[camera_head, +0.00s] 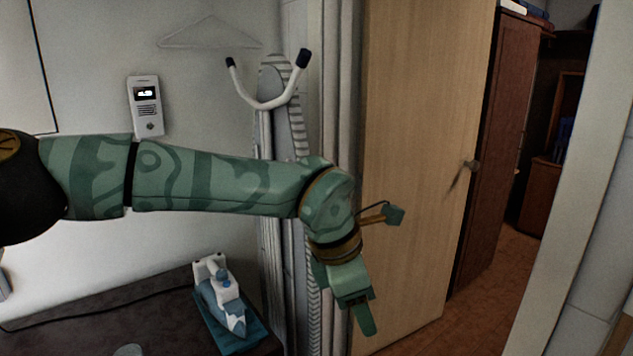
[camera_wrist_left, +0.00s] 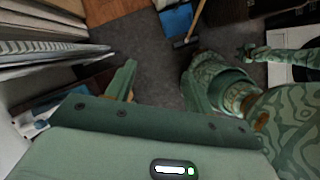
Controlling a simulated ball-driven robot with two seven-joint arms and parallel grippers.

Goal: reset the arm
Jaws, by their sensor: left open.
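My left arm, green and patterned, reaches across the head view from the left. My left gripper (camera_head: 350,303) hangs from its end, pointing down in front of the striped ironing board and the wooden door. In the left wrist view the left gripper (camera_wrist_left: 160,86) shows its two fingers wide apart. Nothing is between them but the dark floor far below. At the right of the left wrist view, another patterned green limb of mine ends in a small tip, which looks like my right gripper (camera_wrist_left: 249,52). It is too small to show its jaws.
A blue and white iron (camera_head: 222,300) stands on a dark surface (camera_head: 150,328) at the lower left. The ironing board (camera_head: 299,125) leans by the wall behind my wrist. A wooden door (camera_head: 420,150) is right of it. A wall intercom (camera_head: 146,106) and a hanger (camera_head: 208,36) are above my arm.

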